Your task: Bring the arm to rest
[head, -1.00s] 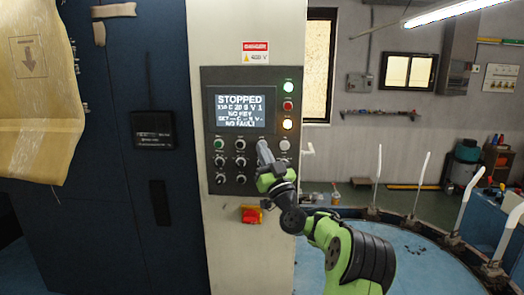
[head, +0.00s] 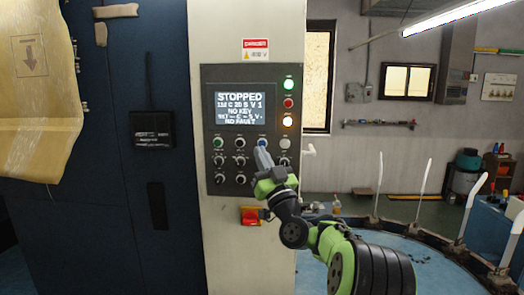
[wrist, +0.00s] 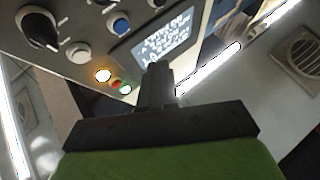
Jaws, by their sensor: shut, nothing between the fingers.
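My gripper (head: 261,155) is at the lower right of the control panel (head: 228,188) in the head view, in front of its knobs and buttons. Its fingers are together with nothing between them. In the wrist view my gripper (wrist: 158,72) points toward the panel's screen (wrist: 165,38), tilted in the picture. The gap between fingertips and panel cannot be judged exactly. The screen in the head view (head: 239,108) reads STOPPED, NO KEY and NO FAULT. A lit green button (head: 289,84), a red button (head: 288,103) and a lit amber button (head: 288,121) run down the panel's right side.
A red and yellow switch (head: 250,215) sits below the panel, close to my arm. A dark blue cabinet (head: 110,220) with a hanging tan sheet (head: 40,150) stands at left. A round blue table with several pale upright boards (head: 423,170) is at right.

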